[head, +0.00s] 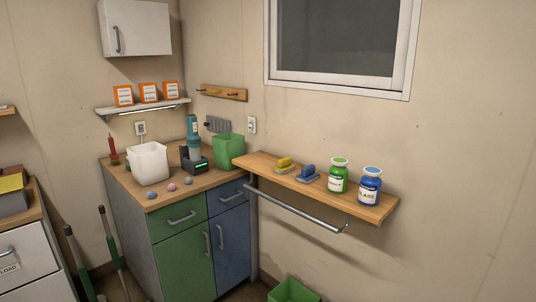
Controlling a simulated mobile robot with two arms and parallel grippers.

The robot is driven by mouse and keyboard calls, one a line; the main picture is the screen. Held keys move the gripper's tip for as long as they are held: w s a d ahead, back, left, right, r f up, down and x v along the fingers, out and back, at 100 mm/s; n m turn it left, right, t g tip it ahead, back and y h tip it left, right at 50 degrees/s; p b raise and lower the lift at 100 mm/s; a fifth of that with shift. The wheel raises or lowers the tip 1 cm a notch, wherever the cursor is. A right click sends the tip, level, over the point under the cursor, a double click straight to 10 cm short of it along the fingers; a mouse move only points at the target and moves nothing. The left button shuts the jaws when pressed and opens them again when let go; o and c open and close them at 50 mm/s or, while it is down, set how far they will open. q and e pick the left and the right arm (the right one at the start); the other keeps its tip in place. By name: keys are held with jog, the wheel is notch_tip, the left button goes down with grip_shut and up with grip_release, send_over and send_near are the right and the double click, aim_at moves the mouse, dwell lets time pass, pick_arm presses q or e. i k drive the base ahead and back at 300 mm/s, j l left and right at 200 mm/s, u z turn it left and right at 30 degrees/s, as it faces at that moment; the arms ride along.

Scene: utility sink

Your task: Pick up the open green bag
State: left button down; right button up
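An open green bag (228,152) stands upright at the back right of the wooden counter top, close to the wall. It is behind a dark device with a teal upper part (193,140), which stands just to its left. The inside of the bag is hard to make out. Another green open-topped container (292,291) shows at the bottom edge, partly cut off. Neither of my grippers is in view.
A white open bag (150,164) stands on the counter (165,199), with several small balls in front. The wall shelf (333,197) to the right holds two brushes, a green jar (338,176) and a blue jar (370,186). A rail (295,212) runs below it.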

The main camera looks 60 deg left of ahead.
aim_at(228, 146)
jog(key=u, duration=2.15)
jog(key=i+z, duration=0.1)
jog(key=i, duration=0.3)
